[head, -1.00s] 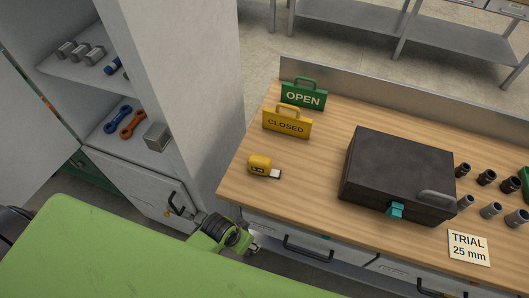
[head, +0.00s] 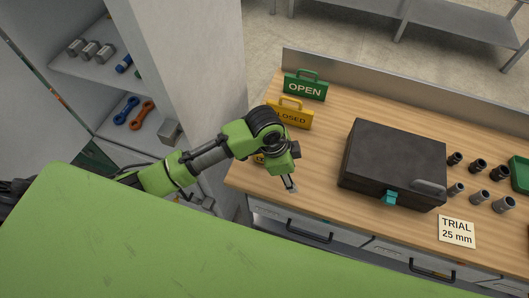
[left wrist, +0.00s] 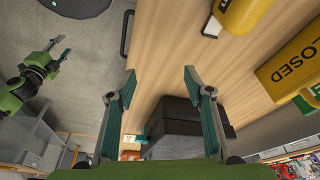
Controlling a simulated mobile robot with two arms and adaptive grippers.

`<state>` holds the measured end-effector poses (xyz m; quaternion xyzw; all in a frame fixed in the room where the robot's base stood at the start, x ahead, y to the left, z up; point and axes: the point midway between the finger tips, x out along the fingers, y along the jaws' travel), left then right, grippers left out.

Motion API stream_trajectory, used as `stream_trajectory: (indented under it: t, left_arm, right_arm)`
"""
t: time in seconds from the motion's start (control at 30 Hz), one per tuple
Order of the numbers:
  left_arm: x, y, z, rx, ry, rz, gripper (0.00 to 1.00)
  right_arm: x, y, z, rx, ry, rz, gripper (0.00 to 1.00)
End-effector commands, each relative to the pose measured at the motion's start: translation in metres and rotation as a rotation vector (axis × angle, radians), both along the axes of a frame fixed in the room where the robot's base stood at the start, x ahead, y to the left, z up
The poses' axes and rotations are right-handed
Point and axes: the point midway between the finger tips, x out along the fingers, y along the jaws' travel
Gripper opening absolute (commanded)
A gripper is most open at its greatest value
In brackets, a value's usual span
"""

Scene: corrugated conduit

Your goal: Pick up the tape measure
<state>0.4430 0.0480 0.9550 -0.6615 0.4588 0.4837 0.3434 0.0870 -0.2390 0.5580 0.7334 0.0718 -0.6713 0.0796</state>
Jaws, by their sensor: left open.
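The yellow tape measure (head: 259,158) is mostly hidden behind my left arm in the head view, on the wooden bench near its left edge. In the left wrist view the tape measure (left wrist: 238,14) is cut off by the top edge, with its pale tape end beside it. My left gripper (head: 291,187) is over the bench's front left part. Its two fingers (left wrist: 160,78) are apart with nothing between them, and the tape measure lies outside them, up and to the right. My right gripper (left wrist: 63,46) shows at the left of the wrist view, away from the bench, fingers apart.
The yellow CLOSED sign (head: 290,114) and green OPEN sign (head: 305,86) stand behind the tape measure. A black case (head: 393,160) with a teal latch is to the right. Several grey and black fittings and a TRIAL 25 mm card (head: 457,231) lie farther right.

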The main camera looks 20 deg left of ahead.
Motion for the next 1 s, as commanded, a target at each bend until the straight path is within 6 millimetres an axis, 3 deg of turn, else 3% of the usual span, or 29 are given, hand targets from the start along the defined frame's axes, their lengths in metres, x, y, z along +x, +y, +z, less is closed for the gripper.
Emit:
stream_trajectory:
  t: [0.03,0.2,0.4,0.5,0.63,0.77,1.0]
  left_arm:
    - [0.017,0.012,0.013,0.049,-0.008,-0.060,0.47]
    - [0.050,0.053,0.041,0.182,0.022,-0.214,0.47]
    - [0.073,0.094,0.068,0.274,0.058,-0.281,0.47]
    - [0.078,0.103,0.074,0.290,0.068,-0.291,0.47]
    - [0.079,0.106,0.067,0.296,0.073,-0.295,0.47]
    - [0.078,0.106,0.046,0.295,0.074,-0.295,0.47]
    - [0.079,0.106,0.010,0.295,0.071,-0.294,0.47]
  right_arm:
    - [0.001,0.003,0.005,0.003,0.000,-0.001,0.40]
    - [0.001,0.009,0.011,0.011,-0.002,-0.001,0.40]
    - [0.003,0.010,0.015,0.012,-0.004,0.000,0.40]
    - [0.003,0.010,0.015,0.012,-0.006,0.000,0.40]
    - [0.003,0.009,0.011,0.010,-0.006,0.001,0.40]
    - [0.003,0.006,0.000,0.007,-0.006,0.002,0.40]
    - [0.003,0.002,-0.035,0.003,-0.005,0.002,0.40]
